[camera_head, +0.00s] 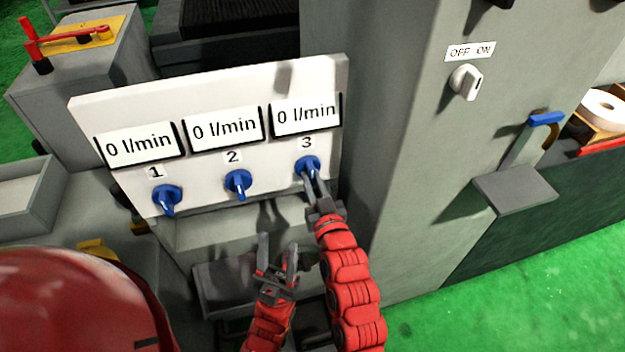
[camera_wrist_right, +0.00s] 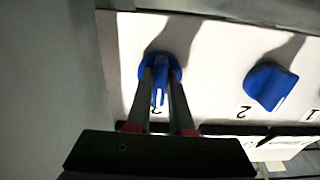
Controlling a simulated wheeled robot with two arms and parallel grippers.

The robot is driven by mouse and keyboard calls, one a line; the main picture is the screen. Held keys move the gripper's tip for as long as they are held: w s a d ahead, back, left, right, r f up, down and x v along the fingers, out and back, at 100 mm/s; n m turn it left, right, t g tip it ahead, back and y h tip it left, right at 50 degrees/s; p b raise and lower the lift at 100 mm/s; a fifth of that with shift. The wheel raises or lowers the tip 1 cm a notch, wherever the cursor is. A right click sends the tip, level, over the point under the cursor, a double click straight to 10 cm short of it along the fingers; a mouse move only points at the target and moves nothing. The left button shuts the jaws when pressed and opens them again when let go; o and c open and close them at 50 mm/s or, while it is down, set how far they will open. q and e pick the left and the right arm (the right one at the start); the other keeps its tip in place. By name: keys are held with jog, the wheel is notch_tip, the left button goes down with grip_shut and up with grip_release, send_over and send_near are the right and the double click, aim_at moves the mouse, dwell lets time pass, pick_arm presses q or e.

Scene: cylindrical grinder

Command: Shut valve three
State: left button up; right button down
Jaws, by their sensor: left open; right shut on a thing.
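The white valve panel (camera_head: 100,110) carries three blue knobs under displays that each read 0 l/min. Valve three (camera_head: 308,163) is the rightmost knob, below the label 3. My right gripper (camera_head: 314,186) reaches it from below and is shut on it. In the right wrist view, the fingers (camera_wrist_right: 161,90) stand on both sides of the blue handle of valve three (camera_wrist_right: 159,88). Valve two (camera_head: 238,183) and valve one (camera_head: 166,198) have their handles pointing down. My left gripper (camera_head: 277,262) is open and empty, below the panel and left of my right arm.
A grey cabinet (camera_head: 400,150) with an OFF/ON switch (camera_head: 466,81) stands right of the panel. A grey box with a red lever (camera_head: 75,37) is at the upper left. A small grey shelf (camera_head: 515,190) juts out at right. Green floor (camera_head: 500,300) lies open at the lower right.

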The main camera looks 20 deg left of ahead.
jog(key=shift+f, duration=0.1)
jog(key=c, duration=0.8)
grip_release()
jog(key=shift+s, duration=0.1)
jog(key=p+v, duration=0.2)
jog(key=v, duration=1.5)
jog(key=shift+d+p, duration=0.2)
jog(key=shift+p, duration=0.2)
